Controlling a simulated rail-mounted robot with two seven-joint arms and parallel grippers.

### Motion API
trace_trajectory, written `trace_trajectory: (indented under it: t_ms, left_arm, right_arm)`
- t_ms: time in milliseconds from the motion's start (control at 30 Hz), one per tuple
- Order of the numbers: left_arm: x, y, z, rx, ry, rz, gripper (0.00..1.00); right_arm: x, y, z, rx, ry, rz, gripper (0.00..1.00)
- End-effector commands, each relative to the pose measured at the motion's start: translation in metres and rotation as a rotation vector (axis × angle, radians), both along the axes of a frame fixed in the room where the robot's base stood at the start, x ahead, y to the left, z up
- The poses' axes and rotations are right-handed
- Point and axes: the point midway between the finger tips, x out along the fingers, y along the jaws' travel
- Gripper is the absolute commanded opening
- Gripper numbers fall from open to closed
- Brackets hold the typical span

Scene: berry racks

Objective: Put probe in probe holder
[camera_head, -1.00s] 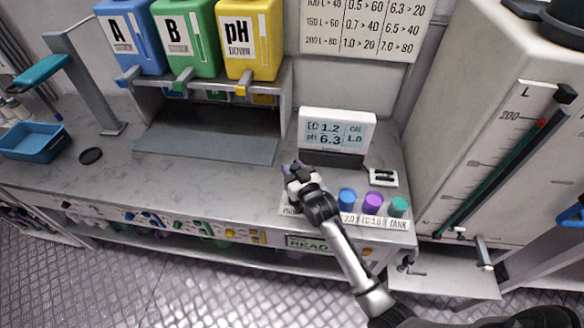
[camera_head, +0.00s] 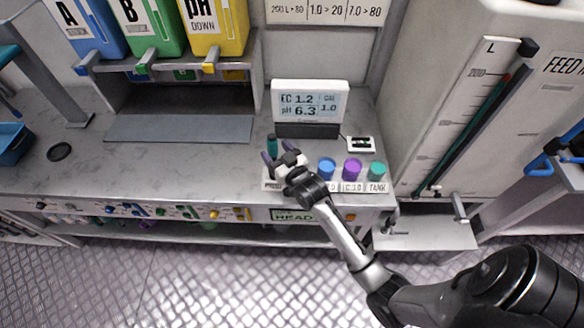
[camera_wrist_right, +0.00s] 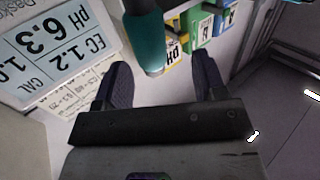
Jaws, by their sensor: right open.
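The probe (camera_head: 272,143) shows as a dark teal upright cylinder at the left end of the row of coloured caps, just beyond my right fingertips. In the right wrist view the teal probe (camera_wrist_right: 146,42) is between and beyond the two dark finger pads, with gaps on both sides. My right gripper (camera_head: 274,154) is open and not closed on it; it also shows in the right wrist view (camera_wrist_right: 160,82). A white label (camera_head: 271,185), partly covered by the gripper, lies below. The probe holder is hidden behind the gripper, so I cannot tell how the probe sits in it. My left gripper is out of view.
Blue (camera_head: 327,168), purple (camera_head: 352,169) and teal (camera_head: 377,171) caps stand right of the gripper. The EC/pH meter (camera_head: 309,103) stands behind, with a small white device (camera_head: 360,144) beside it.

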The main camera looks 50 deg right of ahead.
Motion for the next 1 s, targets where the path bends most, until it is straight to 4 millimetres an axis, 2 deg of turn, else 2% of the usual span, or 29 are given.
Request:
trace_trajectory:
  t_ms: [33, 200, 433, 633, 1000]
  left_arm:
    - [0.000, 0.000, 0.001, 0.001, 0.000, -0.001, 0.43]
    - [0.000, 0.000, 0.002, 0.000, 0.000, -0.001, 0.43]
    - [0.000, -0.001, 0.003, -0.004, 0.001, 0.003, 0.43]
    - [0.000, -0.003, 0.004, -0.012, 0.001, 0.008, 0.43]
    - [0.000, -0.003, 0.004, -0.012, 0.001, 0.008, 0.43]
  right_arm:
    - [-0.012, 0.002, -0.001, 0.001, 0.003, 0.000, 0.64]
    - [-0.045, 0.009, 0.000, 0.002, 0.003, 0.000, 0.64]
    - [-0.078, 0.015, 0.000, 0.001, 0.002, -0.001, 0.64]
    - [-0.092, 0.018, 0.000, 0.001, 0.001, -0.001, 0.64]
    - [-0.095, 0.018, 0.000, 0.001, 0.001, -0.001, 0.64]
